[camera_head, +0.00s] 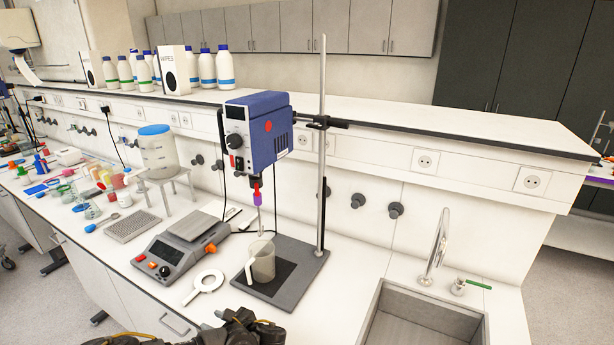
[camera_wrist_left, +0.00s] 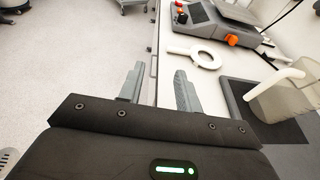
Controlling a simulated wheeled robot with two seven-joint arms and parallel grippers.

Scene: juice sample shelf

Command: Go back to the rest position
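My left gripper (camera_wrist_left: 157,88) shows in the left wrist view with its two grey fingers apart and nothing between them. It is over the front edge of the bench, with floor to its left and white bench front and top to its right. In the head view, dark parts of my own arm show at the bottom edge, and the fingers cannot be made out there. My right gripper is not seen in either view.
On the white bench stand a blue overhead stirrer (camera_head: 257,130), a beaker (camera_head: 263,262) on its grey base, a balance (camera_head: 172,250) and a white ring with a handle (camera_head: 207,282). A sink (camera_head: 420,318) lies to the right. Bottles (camera_head: 207,68) line the shelf.

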